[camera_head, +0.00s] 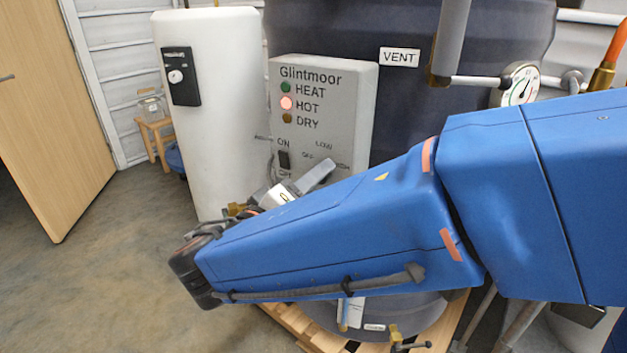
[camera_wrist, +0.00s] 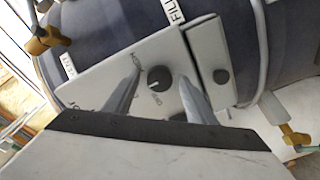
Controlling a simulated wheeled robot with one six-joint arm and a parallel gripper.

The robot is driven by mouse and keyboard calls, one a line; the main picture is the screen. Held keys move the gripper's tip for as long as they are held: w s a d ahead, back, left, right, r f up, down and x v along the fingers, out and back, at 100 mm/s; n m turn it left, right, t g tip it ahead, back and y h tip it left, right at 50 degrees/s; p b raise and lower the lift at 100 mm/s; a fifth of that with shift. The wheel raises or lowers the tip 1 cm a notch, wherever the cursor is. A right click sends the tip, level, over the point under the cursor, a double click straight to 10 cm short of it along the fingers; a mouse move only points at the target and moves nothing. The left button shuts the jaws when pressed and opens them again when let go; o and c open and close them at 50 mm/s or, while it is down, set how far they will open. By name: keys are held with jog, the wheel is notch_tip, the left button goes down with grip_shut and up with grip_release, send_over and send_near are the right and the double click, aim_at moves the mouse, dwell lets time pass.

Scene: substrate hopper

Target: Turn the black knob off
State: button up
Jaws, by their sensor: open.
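The black knob (camera_wrist: 159,78) is round, with a small pale mark at its lower left, on a light grey panel in the wrist view. Small lettering beside it is too blurred to read surely. My gripper (camera_wrist: 160,72) is open, with one finger on each side of the knob; I cannot tell whether either touches it. In the head view, the grey control box (camera_head: 325,85) reads "Glintmoor", with HEAT, HOT and DRY lamps; the HOT lamp glows pinkish red. My gripper (camera_head: 318,176) is in front of its lower part, and the knob is hidden there.
A black rocker switch (camera_head: 284,160) sits on the box's lower left. A dark tank (camera_head: 405,110) stands behind, with a pressure gauge (camera_head: 521,84) at right. A white cylinder (camera_head: 215,110) stands left. Open floor (camera_head: 110,270) lies at the left.

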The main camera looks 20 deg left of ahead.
jog(key=shift+w, duration=0.1)
jog(key=c, duration=1)
jog(key=shift+c, duration=0.2)
jog(key=shift+n, duration=0.3)
jog(key=n, duration=1.1)
jog(key=shift+n, duration=0.3)
jog(key=o, duration=1)
